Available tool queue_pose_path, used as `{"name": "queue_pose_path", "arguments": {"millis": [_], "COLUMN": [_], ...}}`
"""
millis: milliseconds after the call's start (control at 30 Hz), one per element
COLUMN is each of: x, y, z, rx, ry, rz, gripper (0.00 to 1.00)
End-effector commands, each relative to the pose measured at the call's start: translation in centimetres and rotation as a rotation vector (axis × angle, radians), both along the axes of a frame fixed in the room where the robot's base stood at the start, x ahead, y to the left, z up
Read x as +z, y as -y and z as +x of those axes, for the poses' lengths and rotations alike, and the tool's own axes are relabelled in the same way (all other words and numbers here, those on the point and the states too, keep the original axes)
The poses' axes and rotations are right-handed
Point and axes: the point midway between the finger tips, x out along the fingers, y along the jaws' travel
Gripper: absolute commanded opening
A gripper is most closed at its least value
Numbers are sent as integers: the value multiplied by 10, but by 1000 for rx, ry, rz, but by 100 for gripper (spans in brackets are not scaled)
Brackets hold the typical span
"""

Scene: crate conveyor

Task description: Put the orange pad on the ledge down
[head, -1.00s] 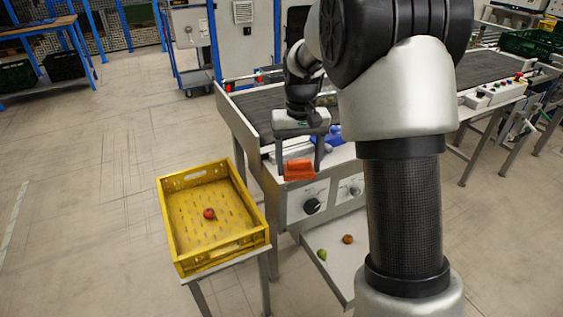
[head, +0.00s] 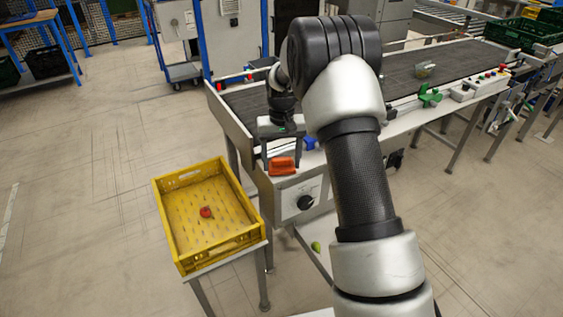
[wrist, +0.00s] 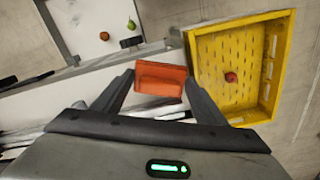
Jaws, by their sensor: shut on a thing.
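The orange pad (head: 282,166) is held between the fingers of my gripper (head: 281,162), near the left end of the conveyor's front ledge (head: 312,163). In the wrist view the orange pad (wrist: 160,79) sits between the two dark fingertips of my gripper (wrist: 160,83). The pale ledge shows behind and beside it. I cannot tell whether the pad touches the ledge. My gripper is shut on the pad.
A yellow crate (head: 167,233) with a red fruit (head: 206,212) in it stands on a small stand at the left. A green fruit (head: 316,246) lies on a low white tray below the control panel. A blue thing (head: 309,143) is on the ledge, right of my gripper.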

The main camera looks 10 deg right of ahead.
Motion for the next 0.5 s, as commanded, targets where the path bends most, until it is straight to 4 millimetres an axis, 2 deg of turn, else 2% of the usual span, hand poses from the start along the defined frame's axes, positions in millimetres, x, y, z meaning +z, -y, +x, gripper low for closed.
{"name": "queue_pose_path", "arguments": {"millis": [400,433,500], "x": [-8,-7,-7], "y": [0,0,0], "z": [0,0,0], "rx": [0,0,0], "ry": [1,2,1], "rz": [0,0,0], "gripper": [48,69,81]}}
